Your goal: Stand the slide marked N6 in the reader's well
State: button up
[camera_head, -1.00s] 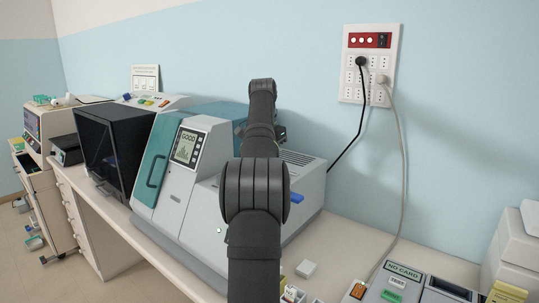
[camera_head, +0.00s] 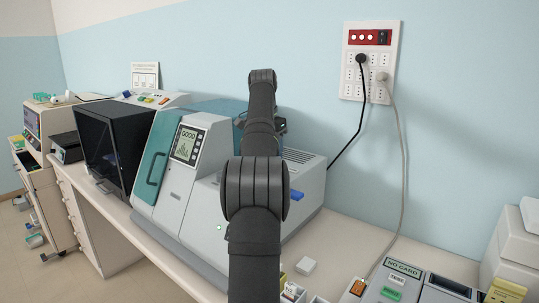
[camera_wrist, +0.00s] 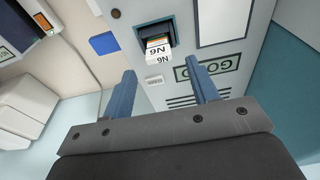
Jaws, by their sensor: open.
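The slide marked N6 (camera_wrist: 158,51) shows in the wrist view, its white end sticking out of a dark slot (camera_wrist: 142,25) in the grey machine's face. An orange and green edge shows behind the label. My gripper (camera_wrist: 166,82) is open and empty, its two blue fingers spread below the slide in the picture, apart from it. In the head view my arm hides the gripper and the slide. A grey device reading NO CARD (camera_head: 402,268) stands at the lower right, with a dark recess (camera_head: 450,287) beside its screen; I cannot tell which opening is the well.
Cables hang from the wall socket panel (camera_head: 369,62).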

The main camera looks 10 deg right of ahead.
notch_tip(320, 180, up, 2)
jog(key=shift+r, duration=0.1)
jog(key=s+d+r, duration=0.7)
jog(key=d, duration=0.2)
jog(key=shift+s, duration=0.25)
jog(key=w+a+f, duration=0.2)
jog(key=a, duration=0.1)
jog(key=w+a+f, duration=0.5)
jog(key=a, duration=0.1)
jog(key=shift+w+f, duration=0.25)
jog(key=shift+f, duration=1.75)
jog(key=shift+r, duration=0.1)
